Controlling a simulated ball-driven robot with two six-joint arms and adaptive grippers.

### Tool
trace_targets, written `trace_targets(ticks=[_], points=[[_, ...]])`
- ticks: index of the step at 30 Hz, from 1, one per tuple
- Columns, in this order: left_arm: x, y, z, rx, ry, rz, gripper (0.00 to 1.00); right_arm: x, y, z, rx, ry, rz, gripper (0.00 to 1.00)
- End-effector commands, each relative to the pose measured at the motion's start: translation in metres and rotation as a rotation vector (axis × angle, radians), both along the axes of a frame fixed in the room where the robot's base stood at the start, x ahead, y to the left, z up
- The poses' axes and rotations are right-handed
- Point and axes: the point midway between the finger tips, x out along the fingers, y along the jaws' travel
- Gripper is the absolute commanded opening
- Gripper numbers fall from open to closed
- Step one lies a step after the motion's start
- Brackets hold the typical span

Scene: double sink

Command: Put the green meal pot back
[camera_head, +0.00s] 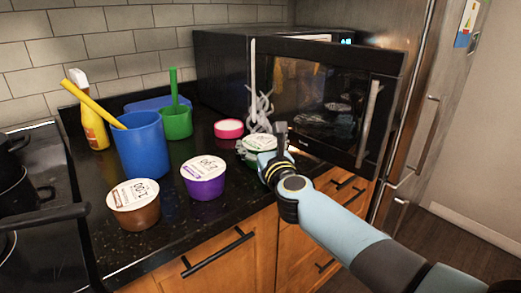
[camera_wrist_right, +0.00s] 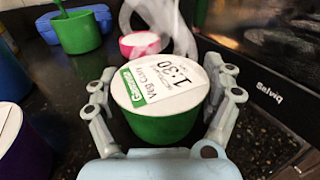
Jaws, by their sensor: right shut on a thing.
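The green meal pot (camera_head: 257,147) has a white printed lid and stands upright near the counter's front edge, before the microwave. My right gripper (camera_head: 272,158) reaches it from the front right. In the right wrist view the pot (camera_wrist_right: 160,105) sits between the fingers of the gripper (camera_wrist_right: 165,98), which are shut on its sides. I cannot tell whether its base touches the counter. A pale grey wispy shape (camera_head: 262,108) rises behind the pot. My left gripper is not in view.
The microwave door (camera_head: 320,105) seems ajar close behind the pot. Purple (camera_head: 204,181) and brown (camera_head: 135,208) pots stand to the left. A blue container (camera_head: 142,148), a green cup (camera_head: 177,124), a yellow bottle (camera_head: 94,128) and a pink tub (camera_head: 228,130) stand farther back. The stove (camera_head: 40,160) is left.

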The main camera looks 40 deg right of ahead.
Motion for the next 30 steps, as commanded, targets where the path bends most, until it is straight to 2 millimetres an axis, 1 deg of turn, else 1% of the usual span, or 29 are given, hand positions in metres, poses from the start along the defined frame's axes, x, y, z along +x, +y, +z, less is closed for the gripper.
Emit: trace_targets(ticks=[3, 8, 9, 12, 19, 23, 26, 30], points=[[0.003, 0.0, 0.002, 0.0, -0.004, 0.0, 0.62, 0.001, 0.0, 0.003, -0.001, -0.003, 0.0, 0.29], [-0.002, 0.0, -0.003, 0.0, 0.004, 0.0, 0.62, 0.001, 0.0, -0.001, -0.001, -0.003, 0.0, 0.29], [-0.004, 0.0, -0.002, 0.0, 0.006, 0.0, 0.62, 0.0, 0.0, -0.002, 0.0, -0.001, 0.0, 0.88], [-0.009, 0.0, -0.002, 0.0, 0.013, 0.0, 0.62, 0.0, 0.0, -0.001, 0.0, -0.001, 0.0, 1.0], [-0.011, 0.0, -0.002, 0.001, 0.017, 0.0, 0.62, 0.0, 0.0, -0.001, 0.0, -0.001, 0.0, 1.0], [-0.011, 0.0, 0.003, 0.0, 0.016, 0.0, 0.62, -0.001, 0.001, 0.004, 0.0, 0.0, 0.0, 1.0], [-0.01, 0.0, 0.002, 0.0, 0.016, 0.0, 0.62, -0.017, 0.006, 0.001, 0.001, 0.001, 0.0, 1.0], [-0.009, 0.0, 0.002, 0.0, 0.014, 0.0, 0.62, -0.048, 0.015, 0.001, 0.002, 0.002, -0.001, 1.0]])
